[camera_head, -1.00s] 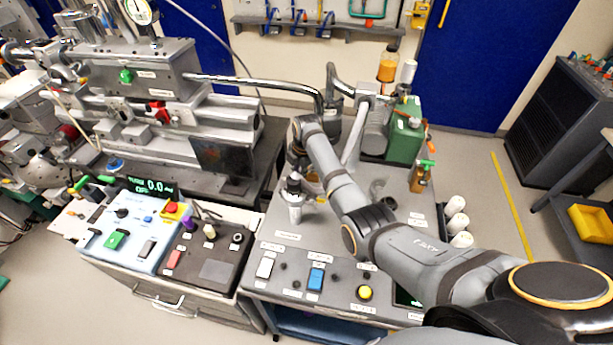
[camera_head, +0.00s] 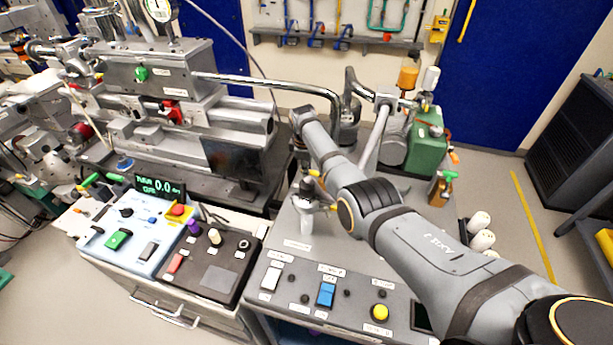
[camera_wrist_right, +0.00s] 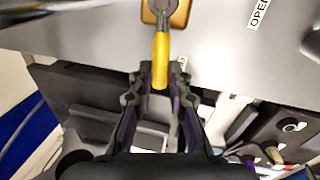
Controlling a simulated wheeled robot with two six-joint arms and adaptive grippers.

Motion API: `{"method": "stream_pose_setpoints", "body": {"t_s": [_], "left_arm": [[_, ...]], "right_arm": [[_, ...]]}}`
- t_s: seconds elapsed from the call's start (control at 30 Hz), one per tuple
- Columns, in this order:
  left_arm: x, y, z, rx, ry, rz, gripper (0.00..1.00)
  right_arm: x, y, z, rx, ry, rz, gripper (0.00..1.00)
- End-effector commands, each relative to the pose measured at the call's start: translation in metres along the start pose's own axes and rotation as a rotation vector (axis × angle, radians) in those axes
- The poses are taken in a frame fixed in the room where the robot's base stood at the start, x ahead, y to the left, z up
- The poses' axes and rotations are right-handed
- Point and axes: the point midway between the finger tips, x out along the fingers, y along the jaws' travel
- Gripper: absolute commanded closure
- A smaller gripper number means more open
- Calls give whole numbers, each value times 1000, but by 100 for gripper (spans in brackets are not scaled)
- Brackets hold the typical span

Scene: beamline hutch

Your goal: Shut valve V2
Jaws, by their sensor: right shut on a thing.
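In the right wrist view a yellow lever handle (camera_wrist_right: 161,60) sticks out from a grey hub on a tan valve body (camera_wrist_right: 178,14). My right gripper (camera_wrist_right: 160,72) is shut on the yellow handle, with its dark fingers on either side of it. An "OPEN" label (camera_wrist_right: 259,12) is on the grey surface beside the valve. I cannot read a V2 mark. In the head view my right arm reaches over the grey bench and largely hides the valve area. A small yellow part (camera_head: 314,173) shows beside the arm. My left gripper is not in view.
A silver fitting (camera_head: 305,212) stands on the grey bench (camera_head: 345,247) close to my right arm. A green box (camera_head: 427,142) and an orange bottle (camera_head: 409,75) stand behind. Control panels with buttons (camera_head: 118,239) lie at left.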

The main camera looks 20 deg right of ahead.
Motion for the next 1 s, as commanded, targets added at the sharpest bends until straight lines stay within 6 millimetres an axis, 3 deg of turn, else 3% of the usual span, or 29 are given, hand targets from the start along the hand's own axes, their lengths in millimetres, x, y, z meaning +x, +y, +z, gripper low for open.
{"method": "stream_pose_setpoints", "body": {"t_s": [0.23,0.77,0.8,0.93,1.0], "left_arm": [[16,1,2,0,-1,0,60],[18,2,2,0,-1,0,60],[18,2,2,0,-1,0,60],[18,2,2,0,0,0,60],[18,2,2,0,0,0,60]], "right_arm": [[1,7,0,77,-14,4,100],[0,8,1,99,-20,4,100],[0,8,1,99,-20,4,80],[0,8,1,98,-20,3,63],[0,8,0,98,-20,2,60]]}}
